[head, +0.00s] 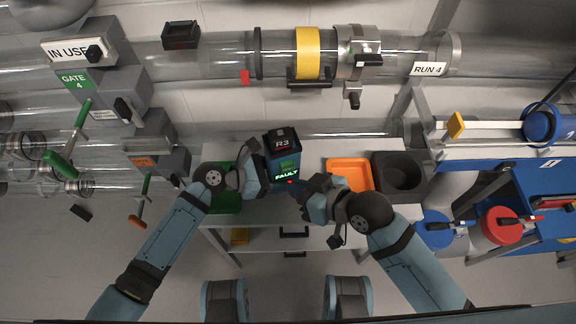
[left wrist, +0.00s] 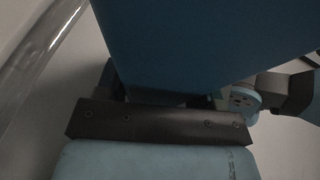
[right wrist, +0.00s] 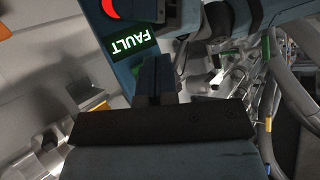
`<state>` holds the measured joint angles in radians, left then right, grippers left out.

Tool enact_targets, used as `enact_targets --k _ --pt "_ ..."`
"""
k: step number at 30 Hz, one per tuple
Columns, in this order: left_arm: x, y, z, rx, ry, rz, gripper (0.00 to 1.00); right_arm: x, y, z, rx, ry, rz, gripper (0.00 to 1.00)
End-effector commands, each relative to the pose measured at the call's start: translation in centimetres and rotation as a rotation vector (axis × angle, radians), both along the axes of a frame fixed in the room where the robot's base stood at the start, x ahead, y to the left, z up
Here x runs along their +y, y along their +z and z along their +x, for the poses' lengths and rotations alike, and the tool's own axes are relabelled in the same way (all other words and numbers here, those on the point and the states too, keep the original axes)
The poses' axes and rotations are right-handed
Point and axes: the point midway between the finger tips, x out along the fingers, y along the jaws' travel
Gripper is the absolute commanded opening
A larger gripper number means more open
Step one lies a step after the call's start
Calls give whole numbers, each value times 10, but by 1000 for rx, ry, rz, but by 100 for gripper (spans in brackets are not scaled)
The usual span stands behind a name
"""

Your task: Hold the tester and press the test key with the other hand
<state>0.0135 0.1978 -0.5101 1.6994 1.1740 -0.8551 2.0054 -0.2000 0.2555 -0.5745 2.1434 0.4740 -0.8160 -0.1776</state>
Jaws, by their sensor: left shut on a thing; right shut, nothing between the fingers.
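The tester (head: 284,160) is a dark blue upright box with a black top marked R3 and a lit green display reading FAULT. My left gripper (head: 262,178) is shut on its left side; in the left wrist view the blue body of the tester (left wrist: 200,45) fills the upper part. My right gripper (head: 302,187) is shut and empty at the lower right of the tester. In the right wrist view its fingertips (right wrist: 155,65) are close below the FAULT display (right wrist: 132,45). A red round key (right wrist: 110,8) shows at the top edge. I cannot tell whether the fingers touch the tester.
An orange tray (head: 349,175), a black holder with a round recess (head: 400,174) and a green tray (head: 226,203) sit on the bench. Clear tubes (head: 220,55) run along the back wall. Green-handled gates (head: 62,165) stand at left, a blue cart (head: 545,205) at right.

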Motion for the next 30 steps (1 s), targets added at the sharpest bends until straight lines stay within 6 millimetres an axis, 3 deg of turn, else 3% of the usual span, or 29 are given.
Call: enact_targets --k 12,30 --pt "0 1 0 -2 1 -2 31 -11 0 -37 0 1 0 0" --pt "0 1 0 -2 1 -2 31 -11 1 -38 0 1 1 0"
